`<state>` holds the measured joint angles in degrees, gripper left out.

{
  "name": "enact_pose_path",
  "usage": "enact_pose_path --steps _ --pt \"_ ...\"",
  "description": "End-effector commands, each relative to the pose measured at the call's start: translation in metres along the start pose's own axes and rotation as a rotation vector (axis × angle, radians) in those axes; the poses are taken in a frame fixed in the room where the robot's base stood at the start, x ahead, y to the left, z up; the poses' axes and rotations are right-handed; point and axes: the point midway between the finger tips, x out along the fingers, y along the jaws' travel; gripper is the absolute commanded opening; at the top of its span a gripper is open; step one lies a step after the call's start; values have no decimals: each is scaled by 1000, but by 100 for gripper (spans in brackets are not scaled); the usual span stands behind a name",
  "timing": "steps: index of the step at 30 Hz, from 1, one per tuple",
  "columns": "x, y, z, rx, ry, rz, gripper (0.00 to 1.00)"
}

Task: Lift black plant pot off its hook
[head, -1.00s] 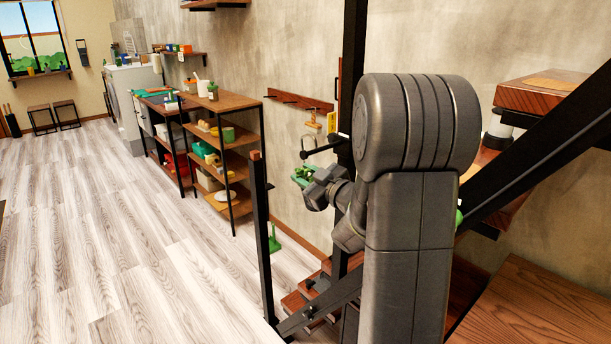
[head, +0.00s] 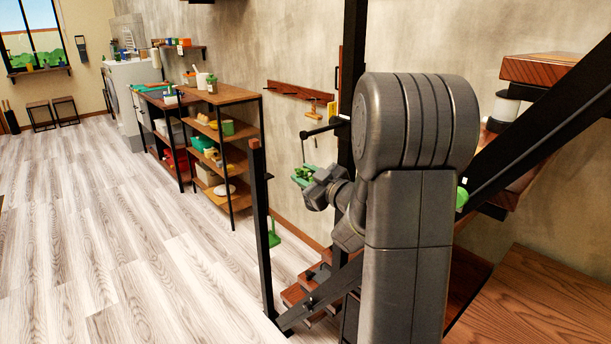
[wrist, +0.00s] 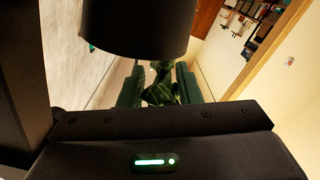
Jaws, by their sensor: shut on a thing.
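In the wrist view a large dark cylinder, which looks like the black plant pot (wrist: 137,28), fills the upper middle and covers my fingertips. Green leaves (wrist: 160,86) show below it, between the two green fingers of my gripper (wrist: 158,88). In the head view my gripper (head: 304,178) is shut, with green leaves at its fingers. It is just below a thin black hook arm (head: 322,129) that sticks out from the dark post. The pot's body is not clear in the head view. I cannot tell whether the pot still touches the hook.
A dark upright post (head: 351,90) and the slanted stair beam (head: 535,130) stand close to my arm. A wooden peg rail (head: 288,90) is on the wall behind. A shelf unit (head: 228,97) stands to the left, beyond a thinner post (head: 262,220). The floor at left is clear.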

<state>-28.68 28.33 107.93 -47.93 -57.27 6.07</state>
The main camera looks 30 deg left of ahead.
Motion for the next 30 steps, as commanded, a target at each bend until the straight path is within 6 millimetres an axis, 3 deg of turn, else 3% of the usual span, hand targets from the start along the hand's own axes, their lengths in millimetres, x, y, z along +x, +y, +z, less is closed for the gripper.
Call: enact_pose_path --steps 21,30 --pt "0 -15 32 -1 1 0 1" --pt "0 -15 32 -1 1 0 1"
